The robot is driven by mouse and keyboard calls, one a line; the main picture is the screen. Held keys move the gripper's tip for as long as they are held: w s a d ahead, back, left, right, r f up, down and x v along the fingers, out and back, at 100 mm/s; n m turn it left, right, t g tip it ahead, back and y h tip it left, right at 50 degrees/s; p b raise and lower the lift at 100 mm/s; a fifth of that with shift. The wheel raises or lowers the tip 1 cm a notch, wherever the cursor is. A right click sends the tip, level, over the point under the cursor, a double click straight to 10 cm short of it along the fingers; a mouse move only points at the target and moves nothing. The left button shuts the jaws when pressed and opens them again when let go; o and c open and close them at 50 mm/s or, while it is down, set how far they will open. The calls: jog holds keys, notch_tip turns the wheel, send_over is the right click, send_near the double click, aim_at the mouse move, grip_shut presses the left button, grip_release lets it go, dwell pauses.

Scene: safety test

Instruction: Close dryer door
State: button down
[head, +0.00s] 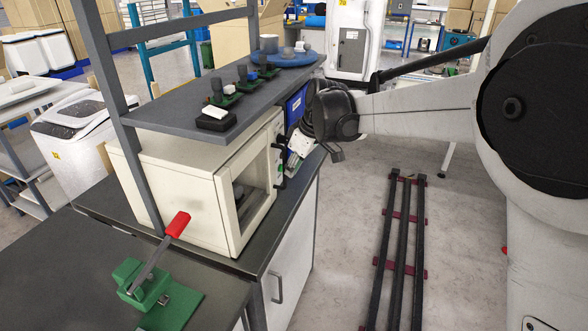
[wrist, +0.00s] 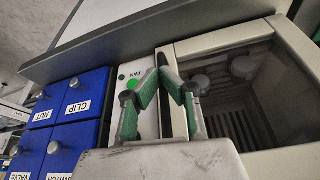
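The dryer (head: 178,165) is a cream box on the dark bench, under a grey shelf. Its front has a cream frame around a dark window or opening (head: 249,190), and round dark objects show inside. In the wrist view the frame (wrist: 225,40) is at the right, beside a panel marked FAN with a green button (wrist: 133,84). I cannot tell how far the door stands open. My gripper (wrist: 161,74) has green-padded fingers whose tips come close together in front of the panel and frame edge. I see nothing clearly held. In the head view my gripper (head: 292,160) is at the dryer's right front edge.
Blue labelled bins (wrist: 70,98) stand beside the dryer panel. The grey shelf (head: 190,115) above carries green clamps and a blue round plate. A green clamp with a red handle (head: 177,225) is on the bench at front left. Dark rails (head: 403,240) lie on open floor.

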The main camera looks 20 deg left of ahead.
jog(key=shift+a+r, duration=0.1)
jog(key=s+d+r+m+t+p, duration=0.1)
jog(key=s+d+r+m, duration=0.1)
jog(key=d+r, duration=0.6)
jog(key=s+d+r+m+t, duration=0.15)
jog(key=d+r, duration=0.35)
jog(key=d, duration=0.6)
jog(key=s+d+f+m+t+h, duration=0.2)
jog(key=s+d+m, duration=0.4)
jog(key=s+d, duration=0.5)
jog(key=s+d+f+m+t+h, duration=0.2)
jog(key=s+d+f+m, duration=0.3)
jog(key=s+d, duration=0.6)
jog(key=d+m, duration=0.2)
jog(key=d, duration=0.5)
jog(key=shift+s+d, duration=0.2)
